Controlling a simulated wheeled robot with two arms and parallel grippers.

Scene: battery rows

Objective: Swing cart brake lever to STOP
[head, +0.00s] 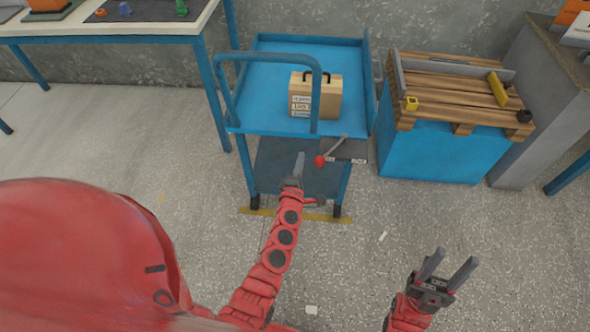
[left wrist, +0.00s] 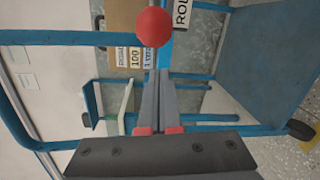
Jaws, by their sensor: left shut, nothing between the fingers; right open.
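The blue cart (head: 262,85) stands in the middle of the head view. A dark plate (head: 350,146) on its near right side carries the brake lever, a thin grey arm with a red ball knob (head: 320,161). The lever slants down and left to the knob. In the left wrist view, the knob (left wrist: 153,27) shows just beyond my fingertips, with a partly cut-off label starting "ROL" (left wrist: 182,12) beside it. My left gripper (head: 299,158) is shut and empty, just left of the knob; contact cannot be told. My right gripper (head: 459,262) is open and empty, low on the right.
A tan box with a dark handle (head: 328,98) stands on the cart's top deck, behind the cart's blue push rail (head: 270,57). A blue bin with a wooden slatted top (head: 445,150) stands to the right. A table (head: 130,27) is at upper left. The near floor is mostly clear.

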